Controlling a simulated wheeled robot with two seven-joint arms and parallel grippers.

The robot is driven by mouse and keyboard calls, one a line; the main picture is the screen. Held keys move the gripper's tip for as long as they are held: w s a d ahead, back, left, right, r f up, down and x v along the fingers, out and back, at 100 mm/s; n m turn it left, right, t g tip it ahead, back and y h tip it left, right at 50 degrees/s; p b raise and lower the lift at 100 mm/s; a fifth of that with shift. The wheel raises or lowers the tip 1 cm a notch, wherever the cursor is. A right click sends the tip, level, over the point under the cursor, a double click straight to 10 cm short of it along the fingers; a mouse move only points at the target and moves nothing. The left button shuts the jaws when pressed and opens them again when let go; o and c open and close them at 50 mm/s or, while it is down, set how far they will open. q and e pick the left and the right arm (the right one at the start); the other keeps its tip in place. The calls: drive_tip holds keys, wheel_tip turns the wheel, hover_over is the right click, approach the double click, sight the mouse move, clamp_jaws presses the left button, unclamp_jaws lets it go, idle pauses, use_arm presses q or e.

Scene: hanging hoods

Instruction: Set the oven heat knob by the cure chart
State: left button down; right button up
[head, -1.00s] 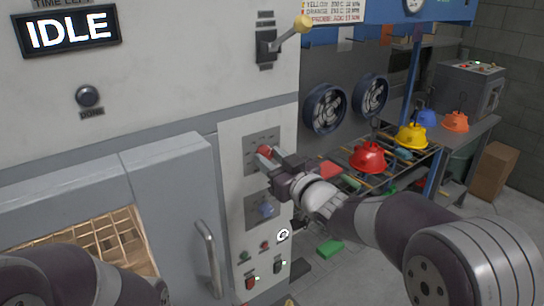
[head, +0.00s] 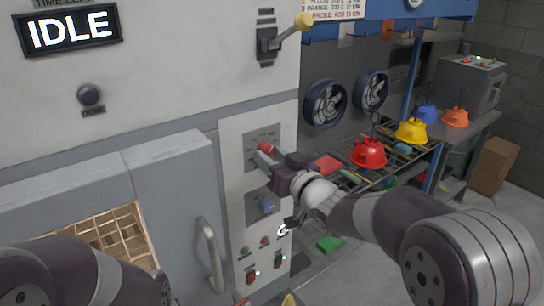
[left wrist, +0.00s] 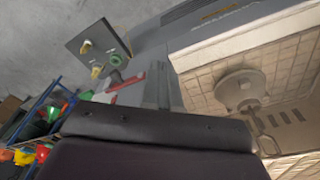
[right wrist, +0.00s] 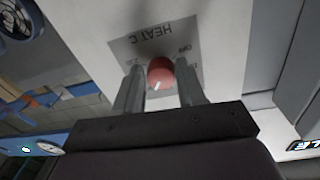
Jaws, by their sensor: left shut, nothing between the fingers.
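The red heat knob (head: 265,148) sits on a grey plate on the oven's control panel. In the right wrist view the knob (right wrist: 160,73) is under an upside-down "HEAT C" label, with "OFF" at one side; its setting is hard to read. My right gripper (head: 268,158) is open, its fingertips (right wrist: 158,85) either side of the knob and close to it. The cure chart (head: 336,9) is at the top, cut off, with small lines for yellow and orange. My left gripper (left wrist: 156,85) is shut and empty near the oven's window side.
A blue knob (head: 264,205) and small buttons are below the heat knob. The oven door handle (head: 210,255) stands out at left. An "IDLE" display (head: 68,29) and a yellow-tipped lever (head: 303,22) are above. A red hood (head: 368,152) and other hoods are at right.

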drive_tip(key=shift+o, duration=1.1)
drive_tip(key=shift+r, duration=0.1)
drive_tip(key=shift+s+d, duration=0.2)
drive_tip(key=shift+s, duration=0.05)
drive_tip(key=b+v, duration=0.3)
drive_tip(key=v, duration=0.9)
drive_tip(key=shift+s, duration=0.1)
